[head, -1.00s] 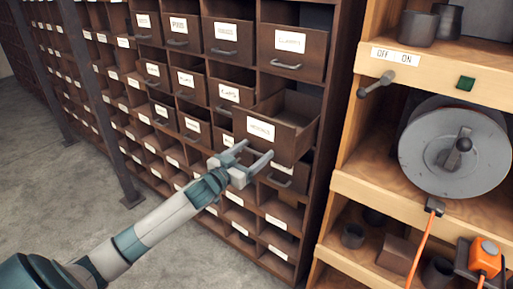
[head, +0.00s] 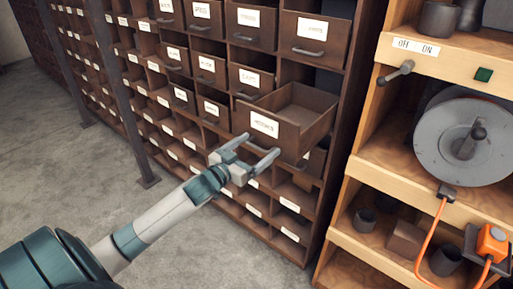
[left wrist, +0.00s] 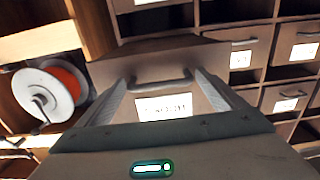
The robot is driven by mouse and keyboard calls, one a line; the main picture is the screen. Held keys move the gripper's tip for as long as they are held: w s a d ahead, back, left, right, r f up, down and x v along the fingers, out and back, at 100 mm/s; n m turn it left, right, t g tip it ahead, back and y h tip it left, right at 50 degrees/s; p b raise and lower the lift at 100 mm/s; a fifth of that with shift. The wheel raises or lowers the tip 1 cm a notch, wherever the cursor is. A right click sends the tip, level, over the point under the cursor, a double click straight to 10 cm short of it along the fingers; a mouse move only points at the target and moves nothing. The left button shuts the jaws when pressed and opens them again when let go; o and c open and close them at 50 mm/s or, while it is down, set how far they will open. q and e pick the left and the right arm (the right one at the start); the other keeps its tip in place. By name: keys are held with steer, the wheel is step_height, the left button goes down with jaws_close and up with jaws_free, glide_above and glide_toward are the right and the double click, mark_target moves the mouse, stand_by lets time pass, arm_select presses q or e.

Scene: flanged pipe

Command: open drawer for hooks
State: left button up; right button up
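One drawer (head: 318,142) in the brown cabinet stands pulled out, its interior visible and seemingly empty. Its white label (head: 264,124) is too blurred to read surely. My left gripper (head: 256,147) is in front of and just below this drawer front, fingers apart and pointing at it. In the left wrist view the drawer's bar handle (left wrist: 160,83) lies beyond and between the spread fingers of my left gripper (left wrist: 165,92), with the label (left wrist: 163,106) by it. I see no finger closed on the handle. My right gripper is not in view.
The cabinet holds many labelled drawers, the nearby ones shut, and open cubbies below. At right a wooden shelf (head: 375,170) carries a grey cable reel (head: 440,140), an OFF/ON lever (head: 397,72) and dark pots. Grey floor (head: 100,180) is clear at left.

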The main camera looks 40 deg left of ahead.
arm_select(q)
steer(key=shift+s+f, duration=0.1)
steer(key=shift+s, duration=0.15)
steer(key=s+a+b, duration=0.1)
steer(key=s+b, duration=0.4)
steer(key=s, duration=1.2)
steer(key=shift+a, duration=0.2)
steer(key=shift+w, duration=0.1)
stand_by(0.3)
